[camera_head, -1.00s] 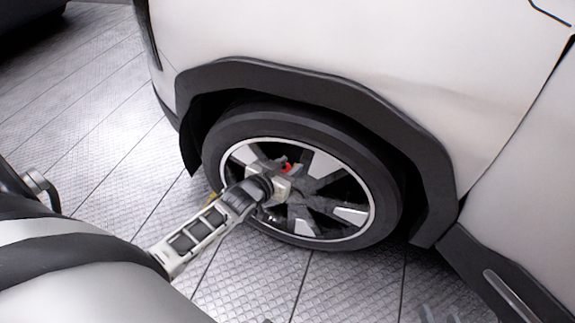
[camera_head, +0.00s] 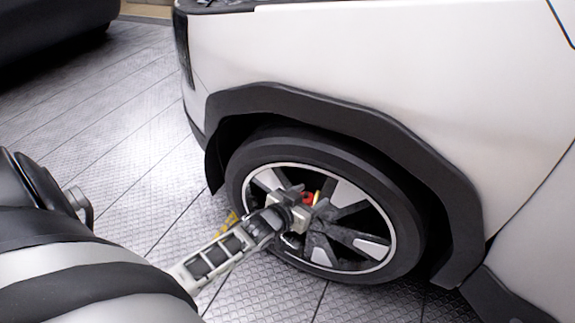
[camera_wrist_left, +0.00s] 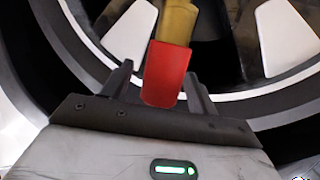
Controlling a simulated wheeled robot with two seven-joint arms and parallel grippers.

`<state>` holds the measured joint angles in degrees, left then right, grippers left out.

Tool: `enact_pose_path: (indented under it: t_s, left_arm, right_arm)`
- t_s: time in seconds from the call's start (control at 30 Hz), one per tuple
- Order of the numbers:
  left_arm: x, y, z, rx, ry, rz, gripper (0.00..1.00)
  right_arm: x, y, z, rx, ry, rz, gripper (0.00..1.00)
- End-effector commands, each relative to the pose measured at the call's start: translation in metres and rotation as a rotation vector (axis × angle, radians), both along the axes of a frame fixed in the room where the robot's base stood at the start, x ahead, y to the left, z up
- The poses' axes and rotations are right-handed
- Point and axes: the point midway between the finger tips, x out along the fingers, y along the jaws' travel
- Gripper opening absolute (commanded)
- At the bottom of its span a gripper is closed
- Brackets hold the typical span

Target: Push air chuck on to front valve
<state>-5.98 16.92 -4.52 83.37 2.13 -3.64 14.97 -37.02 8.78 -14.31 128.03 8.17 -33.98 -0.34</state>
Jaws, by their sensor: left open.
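The front wheel (camera_head: 335,250) with its silver and black spokes fills the middle of the head view. A red and brass-yellow piece, apparently the air chuck (camera_head: 307,198), shows at the rim beside my left gripper (camera_head: 305,207). In the left wrist view the chuck (camera_wrist_left: 165,75) stands between the two fingers, red end toward the palm and yellow end toward the wheel. My left gripper is open, with a finger on either side of it. The valve cannot be made out; whether the chuck touches it is hidden. My right gripper is not in view.
The white car body (camera_head: 400,70) and black wheel arch (camera_head: 330,105) rise above the wheel. A yellow strand (camera_head: 228,222) shows left of my left arm. A dark vehicle stands at upper left.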

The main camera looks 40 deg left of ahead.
Motion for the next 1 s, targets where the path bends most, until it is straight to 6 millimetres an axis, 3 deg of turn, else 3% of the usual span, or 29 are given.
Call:
enact_pose_path:
  t_s: [0.33,0.6,0.8,1.0]
  left_arm:
    - [-0.080,0.002,0.026,0.000,0.006,0.000,0.59]
    - [-0.130,0.003,0.041,-0.001,0.004,0.001,0.59]
    - [-0.145,0.004,0.045,-0.001,0.001,0.001,0.59]
    - [-0.147,0.004,0.046,0.000,0.001,0.001,0.59]
  right_arm:
    - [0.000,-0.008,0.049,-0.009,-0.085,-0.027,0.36]
    - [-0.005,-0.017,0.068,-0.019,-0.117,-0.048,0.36]
    - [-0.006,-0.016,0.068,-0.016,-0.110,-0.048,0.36]
    - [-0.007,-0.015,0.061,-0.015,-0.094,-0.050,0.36]
